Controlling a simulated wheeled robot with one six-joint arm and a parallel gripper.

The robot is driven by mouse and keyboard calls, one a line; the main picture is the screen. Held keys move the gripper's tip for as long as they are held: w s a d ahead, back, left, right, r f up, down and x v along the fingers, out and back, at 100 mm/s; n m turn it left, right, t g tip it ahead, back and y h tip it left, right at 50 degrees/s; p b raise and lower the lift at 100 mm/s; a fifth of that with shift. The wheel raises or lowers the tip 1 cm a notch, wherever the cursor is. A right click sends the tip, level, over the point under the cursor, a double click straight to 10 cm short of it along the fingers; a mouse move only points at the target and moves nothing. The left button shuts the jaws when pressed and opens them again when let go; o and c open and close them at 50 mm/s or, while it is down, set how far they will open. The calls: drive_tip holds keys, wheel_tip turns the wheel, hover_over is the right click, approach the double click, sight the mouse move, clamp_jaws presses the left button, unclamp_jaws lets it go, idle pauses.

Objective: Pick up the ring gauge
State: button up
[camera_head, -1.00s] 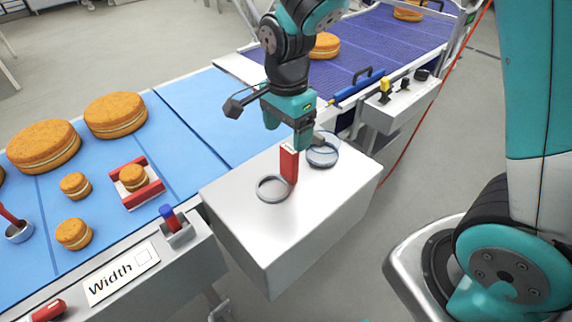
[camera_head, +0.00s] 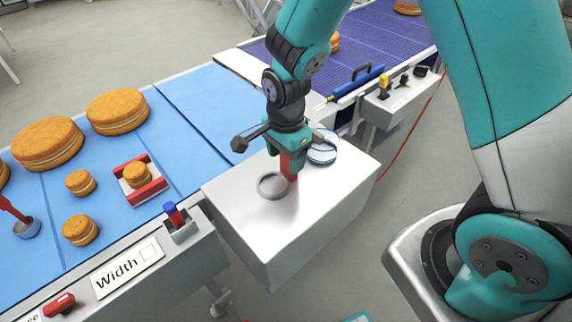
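The ring gauge is a grey ring with an upright red handle (camera_head: 291,172). Its ring (camera_head: 259,187) lies on top of a white box-shaped stand, left of the handle. My gripper (camera_head: 290,154) points down over the handle, with its teal fingers on either side of the handle's upper part. The fingers look spread, and I see no clear contact with the handle. The top of the handle is hidden by my gripper.
A clear round dish with a blue rim (camera_head: 323,158) stands close to the right of my gripper. The white stand (camera_head: 250,225) has free room at its front. A blue conveyor (camera_head: 190,105) with several round cakes lies left.

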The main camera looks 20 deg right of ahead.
drive_tip(key=c, duration=0.6)
drive_tip(key=shift+c, duration=0.2)
drive_tip(key=shift+r, duration=0.15)
